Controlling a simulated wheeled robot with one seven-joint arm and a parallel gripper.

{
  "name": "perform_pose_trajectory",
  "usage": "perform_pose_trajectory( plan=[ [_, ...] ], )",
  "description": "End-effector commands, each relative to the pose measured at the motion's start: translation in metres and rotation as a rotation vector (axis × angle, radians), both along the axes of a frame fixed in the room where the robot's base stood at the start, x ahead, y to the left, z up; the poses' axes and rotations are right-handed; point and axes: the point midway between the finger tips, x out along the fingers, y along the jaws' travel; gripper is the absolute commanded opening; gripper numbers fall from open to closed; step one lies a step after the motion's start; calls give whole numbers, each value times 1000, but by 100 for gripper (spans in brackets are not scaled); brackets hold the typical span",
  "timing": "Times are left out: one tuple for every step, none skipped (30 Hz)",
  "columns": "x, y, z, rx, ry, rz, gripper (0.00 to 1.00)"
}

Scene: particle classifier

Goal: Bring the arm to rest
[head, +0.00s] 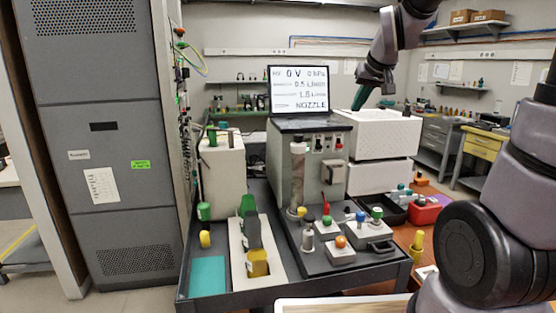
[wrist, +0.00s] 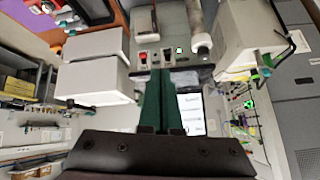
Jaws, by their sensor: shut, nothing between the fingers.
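My gripper (head: 360,100) hangs from my arm at the upper right of the head view, in front of the white boxes and just right of the display screen (head: 299,89). Its green fingers point down and are shut with nothing between them. In the wrist view the closed fingers of my gripper (wrist: 160,72) point towards the grey instrument cabinet (wrist: 182,22). They look clear of everything, though the exact gap to the white box (head: 376,135) is hard to judge.
A dark cart (head: 213,250) carries the instrument cabinet, several bottles and small knobbed blocks. A red bin (head: 428,210) and a black bin stand to the right. A tall grey cabinet (head: 95,140) stands at the left. Open air surrounds the gripper above the cart.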

Motion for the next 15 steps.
perform_pose_trajectory(
  plan=[
    [-25, -5, 11, 21, 5, -26, 0],
    [-39, -7, 16, 36, 12, -44, 0],
    [-58, -10, 20, 56, 23, -65, 0],
    [-72, -11, 23, 72, 31, -80, 0],
    [-87, -13, 26, 88, 40, -95, 0],
    [-105, -15, 28, 110, 52, -115, 0],
    [-119, -16, 29, 126, 60, -130, 0],
    [-131, -17, 30, 143, 68, -143, 0],
    [-147, -18, 30, 162, 78, -159, 0],
    [-158, -18, 30, 178, 85, -170, 0],
    [-168, -18, 30, 191, 93, -180, 0],
    [-179, -19, 29, 206, 100, -191, 0],
    [-186, -19, 28, 216, 105, -198, 0],
    [-192, -19, 27, 225, 111, -204, 0],
    [-199, -19, 27, 235, 115, -211, 0]
  ],
)
